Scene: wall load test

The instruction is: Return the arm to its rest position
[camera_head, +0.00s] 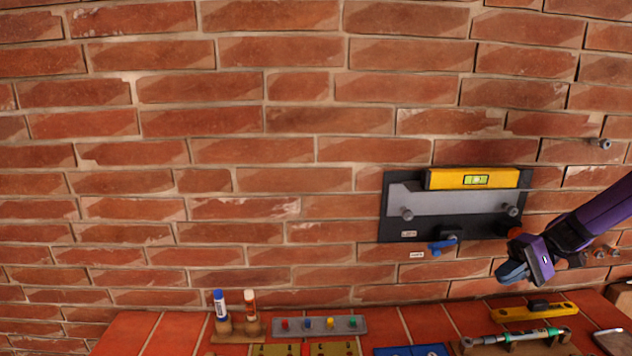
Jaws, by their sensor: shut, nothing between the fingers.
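My purple and black arm (600,218) comes in from the right edge. My gripper (512,272), with blue-grey fingers, is shut and empty, in front of the brick wall below the right part of a dark wall panel (392,228). The fingers point left and down, above the bench. A grey metal plate (455,203) with round knobs is on the panel. A yellow spirit level (440,180) lies along the plate's top edge. An orange-brown round thing by my wrist is partly hidden.
A red tiled bench (170,330) runs along the bottom. A blue piece (436,249) hangs below the panel. A bolt (600,143) sticks out upper right.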

